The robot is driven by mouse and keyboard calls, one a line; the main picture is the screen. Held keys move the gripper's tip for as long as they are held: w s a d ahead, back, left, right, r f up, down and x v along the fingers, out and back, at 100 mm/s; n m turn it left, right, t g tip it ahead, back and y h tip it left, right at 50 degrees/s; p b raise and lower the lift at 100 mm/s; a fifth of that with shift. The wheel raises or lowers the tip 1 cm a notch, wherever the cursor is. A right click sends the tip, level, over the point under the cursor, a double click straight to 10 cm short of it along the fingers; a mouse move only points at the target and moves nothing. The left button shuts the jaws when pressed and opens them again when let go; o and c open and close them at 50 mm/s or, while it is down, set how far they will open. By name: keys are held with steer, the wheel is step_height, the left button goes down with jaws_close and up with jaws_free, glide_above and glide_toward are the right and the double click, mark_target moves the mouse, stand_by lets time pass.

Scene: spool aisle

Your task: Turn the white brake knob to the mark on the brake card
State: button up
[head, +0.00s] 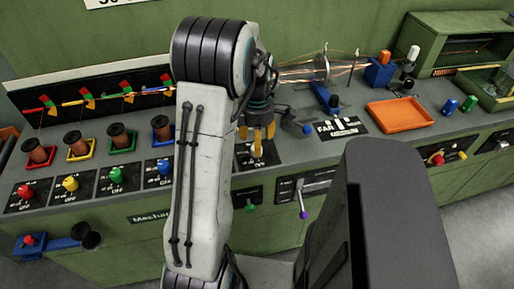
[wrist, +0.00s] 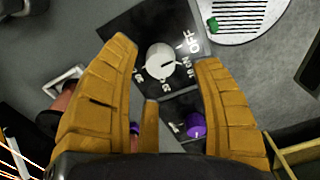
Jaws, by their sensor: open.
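The white knob (wrist: 162,62) sits on a black panel (wrist: 128,22) in the wrist view, with a dark line on its cap pointing right. Printed marks, including OFF and ON, surround it. My gripper (wrist: 168,58) is open, its ochre fingertips on either side of the knob and apart from it. In the head view my gripper (head: 257,140) points down over a black panel, and the knob cannot be made out there.
A purple knob (wrist: 196,125) sits close by my right finger. In the head view, colored knobs and spools (head: 77,145) stand left, a FAN card (head: 340,127) and an orange tray (head: 400,114) right. A lever with a purple end (head: 303,214) is on the bench front.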

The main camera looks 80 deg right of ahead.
steer(key=shift+f, duration=1.8)
steer(key=shift+o, duration=0.2)
jaws_close()
